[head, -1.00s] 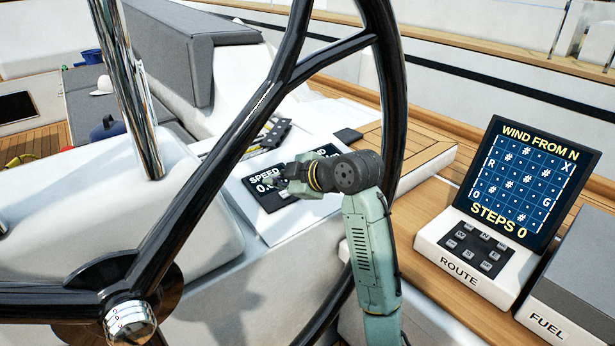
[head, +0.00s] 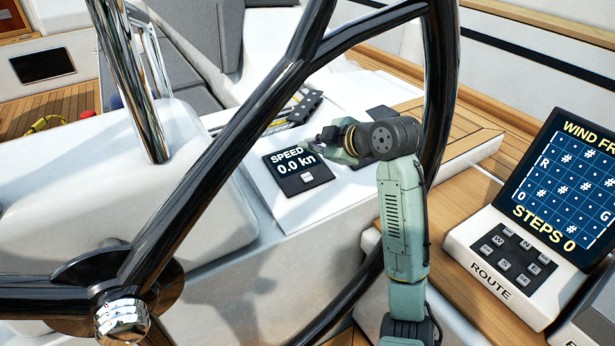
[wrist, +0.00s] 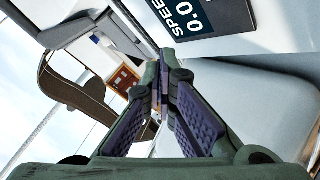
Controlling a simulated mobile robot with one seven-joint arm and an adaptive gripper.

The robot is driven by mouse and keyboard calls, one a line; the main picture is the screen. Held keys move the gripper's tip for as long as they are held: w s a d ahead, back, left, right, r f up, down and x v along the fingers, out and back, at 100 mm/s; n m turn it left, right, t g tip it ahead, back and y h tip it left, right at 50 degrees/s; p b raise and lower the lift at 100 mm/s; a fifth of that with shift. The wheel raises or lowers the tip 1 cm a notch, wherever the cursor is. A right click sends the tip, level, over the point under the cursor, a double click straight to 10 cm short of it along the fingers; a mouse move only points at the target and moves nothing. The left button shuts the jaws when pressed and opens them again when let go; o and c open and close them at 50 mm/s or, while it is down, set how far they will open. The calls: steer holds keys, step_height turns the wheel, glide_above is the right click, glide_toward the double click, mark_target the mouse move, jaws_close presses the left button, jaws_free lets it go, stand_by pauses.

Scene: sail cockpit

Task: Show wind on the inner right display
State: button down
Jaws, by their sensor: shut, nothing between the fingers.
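The left display (head: 300,172) on the white console reads SPEED 0.0 kn and has a small button under its text. It also shows, turned sideways, at the top of the wrist view (wrist: 205,16). My gripper (head: 322,143) is above the console, just right of and behind the speed display as seen from the head. Its fingers (wrist: 163,62) are shut and empty. My gripper and wrist cover nearly all of the display to the right of SPEED, so its reading and button cannot be seen. I cannot tell whether the fingers touch anything.
The black steering wheel (head: 215,165) stands in front of the console, with my arm showing through and beside its rim. A ROUTE panel (head: 500,262) with several buttons and a grid screen is at right. A chrome post (head: 135,85) stands at left.

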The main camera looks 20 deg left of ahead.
steer(key=shift+w+a+f+b, duration=0.25)
steer(key=shift+f+b, duration=0.65)
steer(key=shift+f, duration=0.5)
steer(key=shift+w+a+f+b, duration=0.2)
steer(key=shift+a+f+b, duration=0.1)
steer(key=shift+f+b, duration=0.9)
steer(key=shift+w+a+f+b, duration=0.25)
steer(key=shift+f+b, duration=0.4)
steer(key=shift+f, duration=0.95)
steer(key=shift+a+f+b, duration=0.1)
steer(key=shift+f+b, duration=0.25)
steer(key=shift+f, duration=0.05)
steer(key=shift+w+a+f+b, duration=0.1)
steer(key=shift+f+b, duration=0.25)
steer(key=shift+f, duration=0.1)
steer(key=shift+r, duration=0.15)
steer(key=shift+r+p, duration=0.6)
steer(key=shift+r, duration=0.15)
steer(key=r+p, duration=0.1)
steer(key=d+r+p, duration=0.1)
steer(key=r, duration=0.1)
steer(key=s+r+p, duration=0.1)
steer(key=shift+d+r, duration=0.15)
steer(key=shift+r, duration=0.25)
